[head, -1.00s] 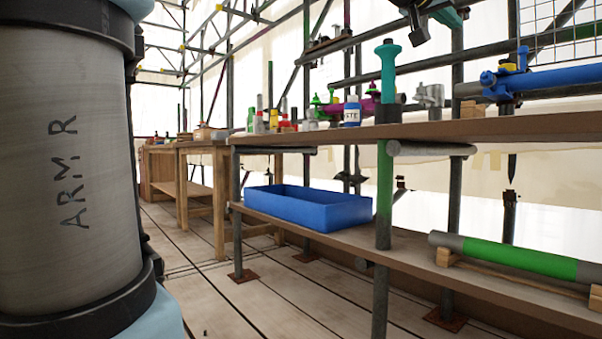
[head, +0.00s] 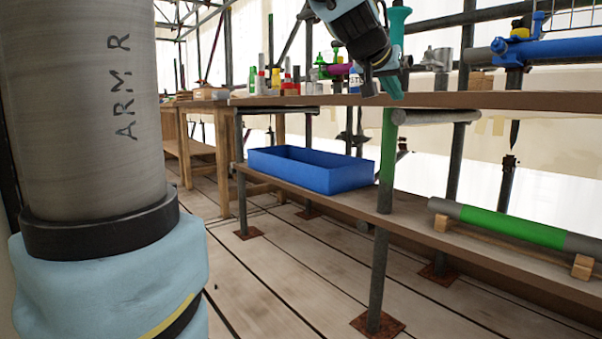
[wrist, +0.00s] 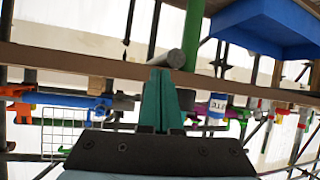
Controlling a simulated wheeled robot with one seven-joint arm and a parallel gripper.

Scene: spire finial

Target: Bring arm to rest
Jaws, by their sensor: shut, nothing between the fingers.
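My gripper (head: 391,87) shows in the head view at the upper middle, hanging from my light-blue wrist just above the front edge of the upper wooden shelf (head: 470,99). Its fingers overlap the teal-topped post (head: 399,28) in the picture. I cannot tell the gap between them. In the wrist view my gripper (wrist: 160,80) has its two teal fingers pressed together, with nothing between them. The end of a grey tube (wrist: 176,59) and the shelf's edge (wrist: 80,60) appear beyond the fingertips. My large arm link marked ARM R fills the left of the head view.
A blue tray (head: 345,178) stands on the lower shelf (head: 420,222). A green-and-grey tube (head: 510,226) rests on wooden blocks at the right. Bottles, including a white-and-blue one (head: 355,82), stand on the upper shelf. The plank floor (head: 290,290) in front is clear.

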